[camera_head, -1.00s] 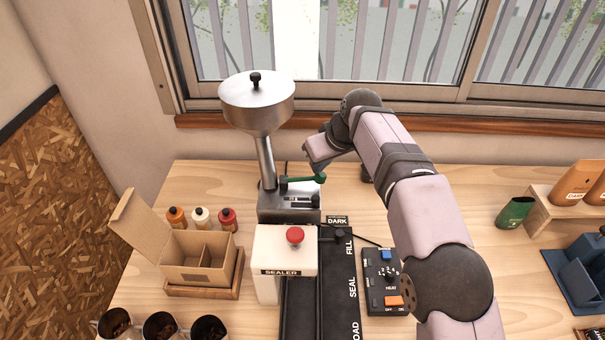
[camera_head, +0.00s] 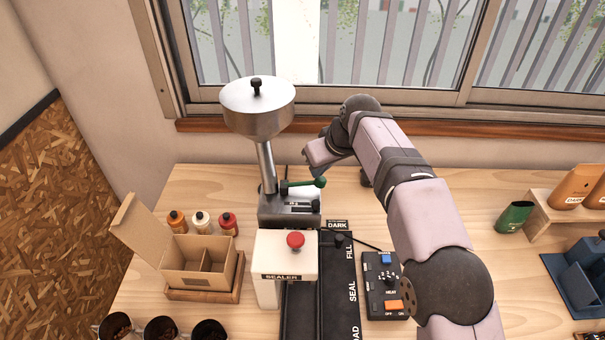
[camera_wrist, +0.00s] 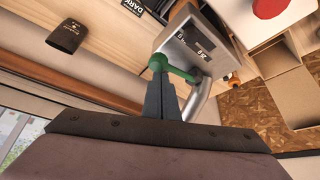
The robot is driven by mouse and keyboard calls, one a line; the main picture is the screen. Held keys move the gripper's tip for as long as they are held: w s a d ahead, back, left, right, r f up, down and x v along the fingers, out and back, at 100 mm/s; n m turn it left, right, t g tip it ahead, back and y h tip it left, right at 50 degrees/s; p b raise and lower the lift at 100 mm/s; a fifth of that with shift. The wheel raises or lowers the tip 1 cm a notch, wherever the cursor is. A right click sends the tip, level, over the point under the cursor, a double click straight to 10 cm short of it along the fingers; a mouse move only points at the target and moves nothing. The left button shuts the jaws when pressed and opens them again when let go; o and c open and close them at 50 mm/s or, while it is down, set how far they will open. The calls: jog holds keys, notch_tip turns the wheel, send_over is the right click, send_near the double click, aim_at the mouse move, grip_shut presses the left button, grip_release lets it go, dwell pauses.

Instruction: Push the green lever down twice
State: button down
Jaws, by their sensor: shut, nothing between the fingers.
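The green lever (camera_head: 303,183) sticks out to the right from the grey metal base (camera_head: 290,212) of the hopper machine, with a round knob at its end. It looks about level. In the wrist view the lever's knob (camera_wrist: 158,62) is just beyond my fingertips. My gripper (camera_wrist: 161,84) is shut and empty, with its fingers pointing at the knob. I cannot tell whether they touch it. In the head view my gripper's body is just above and right of the lever's end, and its fingers are hardly visible.
A steel hopper (camera_head: 258,105) stands on a tube above the base. The white sealer (camera_head: 285,252) with a red button is in front. A black control box (camera_head: 384,282) lies to the right. An open cardboard box (camera_head: 200,258) and small bottles are left. The tabletop right of my arm has free room.

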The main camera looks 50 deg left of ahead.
jog(key=shift+r+p, duration=2.35)
jog(key=shift+r, duration=0.1)
jog(key=shift+f, duration=0.1)
jog(key=shift+f+b, duration=0.3)
jog(key=shift+b, duration=0.65)
jog(key=shift+f+b, duration=0.9)
jog(key=shift+b, duration=0.25)
